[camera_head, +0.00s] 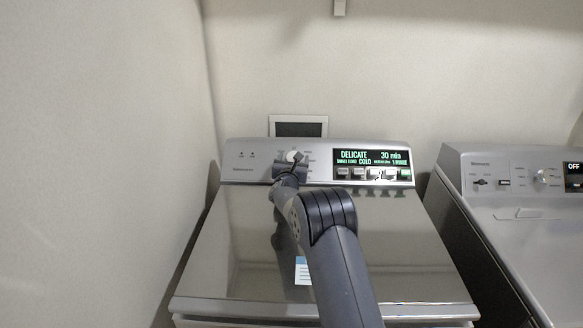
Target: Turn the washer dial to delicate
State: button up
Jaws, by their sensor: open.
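The topload washer (350,240) stands in the middle with its lid closed. Its control panel (247,158) runs along the back edge. The round light dial (292,156) sits left of the display and is partly hidden by my gripper. The display (371,158) is lit and reads DELICATE, 30 min, COLD. My gripper (296,163) is at the dial with its jaws open, in front of it. I cannot tell whether the jaws touch the dial.
A row of buttons (358,173) sits under the display. A second machine (515,220) stands at the right, its display (573,168) reading OFF. A wall is close on the left. A small framed panel (298,126) is behind the washer.

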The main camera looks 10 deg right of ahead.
jog(key=b+v, duration=0.3)
jog(key=v, duration=0.7)
jog(key=shift+s, duration=0.2)
jog(key=shift+w+r, duration=0.1)
jog(key=shift+w, duration=0.05)
jog(key=shift+p+x, duration=1.7)
jog(key=shift+x, duration=3.55)
